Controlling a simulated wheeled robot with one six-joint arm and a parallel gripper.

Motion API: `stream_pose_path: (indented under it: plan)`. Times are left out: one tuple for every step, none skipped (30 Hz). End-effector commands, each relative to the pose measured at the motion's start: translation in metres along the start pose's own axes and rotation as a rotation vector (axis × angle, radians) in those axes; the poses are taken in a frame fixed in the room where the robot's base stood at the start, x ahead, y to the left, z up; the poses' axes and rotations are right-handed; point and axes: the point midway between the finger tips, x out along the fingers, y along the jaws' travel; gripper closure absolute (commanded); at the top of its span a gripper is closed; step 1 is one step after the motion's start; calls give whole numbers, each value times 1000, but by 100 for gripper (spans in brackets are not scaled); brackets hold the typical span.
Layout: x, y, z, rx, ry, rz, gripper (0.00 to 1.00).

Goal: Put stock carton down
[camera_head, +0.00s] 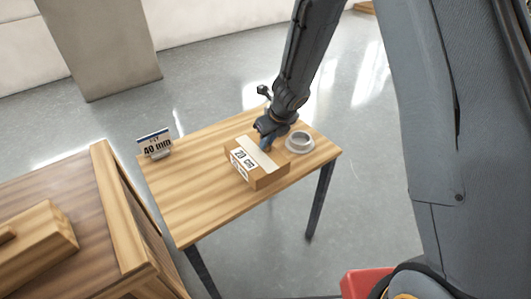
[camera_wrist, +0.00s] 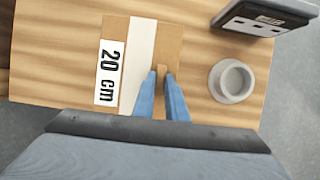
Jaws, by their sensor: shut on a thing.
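The stock carton (camera_head: 256,166) is a brown box with a pale tape strip and a white "20 cm" label. It is at the small wooden table (camera_head: 190,210), right of its middle; I cannot tell if its base touches the top. My gripper (camera_head: 268,143) reaches down over the carton's far side. In the wrist view my gripper's blue fingers (camera_wrist: 162,92) are close together at the carton (camera_wrist: 116,60), shut on a small part of it beside the tape. The fingertips' contact is partly hidden in the head view.
A grey round dish (camera_head: 300,142) stands right of the carton, close by. Bare tabletop lies left and in front of the carton. A larger wooden bench (camera_head: 60,200) stands at the left.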

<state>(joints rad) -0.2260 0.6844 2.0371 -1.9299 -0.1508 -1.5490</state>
Motion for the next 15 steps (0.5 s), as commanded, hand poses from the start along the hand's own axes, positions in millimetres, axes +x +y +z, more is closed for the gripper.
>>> stream_pose_path:
  plan:
    - [6,0,-2,0,0,0,100]
    - [9,0,-3,1,0,0,100]
    - [15,0,-5,0,1,0,100]
    - [19,0,-7,1,1,0,100]
    - [22,0,-8,0,1,0,100]
    - [26,0,-10,0,1,1,100]
    - [29,0,-11,0,1,1,100]
    - [32,0,-12,0,1,1,100]
    - [34,0,-13,0,1,1,100]
    - [35,0,-14,-1,0,1,100]
    - [36,0,-14,-1,1,1,100]
    - [37,1,-15,-1,0,1,100]
    - [37,1,-15,-1,0,1,100]
    - [37,1,-15,-1,0,1,100]
    - [37,1,-15,-1,0,1,100]
